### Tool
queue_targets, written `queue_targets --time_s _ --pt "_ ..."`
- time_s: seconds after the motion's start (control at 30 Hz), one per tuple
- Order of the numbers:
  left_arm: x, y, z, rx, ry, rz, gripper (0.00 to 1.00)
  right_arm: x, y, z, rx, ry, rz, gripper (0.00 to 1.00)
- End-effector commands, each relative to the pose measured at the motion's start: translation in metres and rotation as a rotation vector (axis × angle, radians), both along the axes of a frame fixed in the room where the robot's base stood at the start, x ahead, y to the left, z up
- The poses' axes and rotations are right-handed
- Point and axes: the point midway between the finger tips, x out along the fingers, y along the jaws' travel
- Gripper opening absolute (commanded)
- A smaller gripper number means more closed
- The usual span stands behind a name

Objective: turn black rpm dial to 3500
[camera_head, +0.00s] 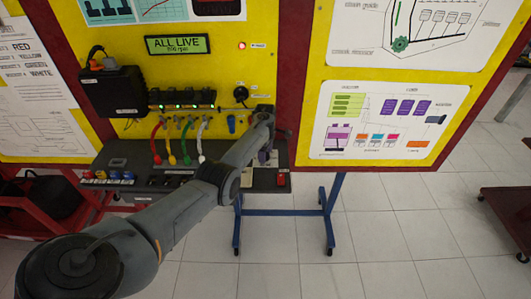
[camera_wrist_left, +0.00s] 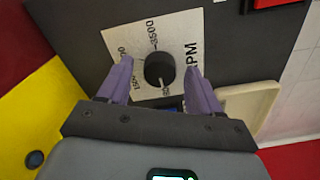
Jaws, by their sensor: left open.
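The black rpm dial (camera_wrist_left: 159,69) is a round knob on a white printed label (camera_wrist_left: 182,30) in the left wrist view. The label shows 3500 above the knob, other numbers to its left, and RPM at the right. My left gripper (camera_wrist_left: 160,82) is open, with one purple finger on each side of the dial, a little apart from it. In the head view my left gripper (camera_head: 265,152) is over the right part of the dark shelf (camera_head: 232,181), and my arm hides the dial there. My right gripper is in neither view.
A green display (camera_head: 177,44) reads ALL LIVE, with a small, hard-to-read rpm line. Coloured leads (camera_head: 185,150) hang left of my arm. A red block (camera_head: 281,180) is at the shelf's right end; a cream tray (camera_wrist_left: 247,103) is right of my fingers.

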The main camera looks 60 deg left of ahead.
Motion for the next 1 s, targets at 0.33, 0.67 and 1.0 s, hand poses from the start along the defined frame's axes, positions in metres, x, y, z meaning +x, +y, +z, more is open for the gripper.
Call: queue_targets --time_s 0.33,0.67,1.0 --pt "0.0 0.0001 0.0005 0.0 0.0 0.0 0.32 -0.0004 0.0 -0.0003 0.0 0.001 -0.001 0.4" --pt "-0.0001 0.0001 0.0008 0.0 0.0 -0.008 0.09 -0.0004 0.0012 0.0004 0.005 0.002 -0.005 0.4" --pt "-0.0003 0.0001 0.0023 -0.001 0.002 -0.143 0.09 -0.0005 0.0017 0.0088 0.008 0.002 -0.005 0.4"
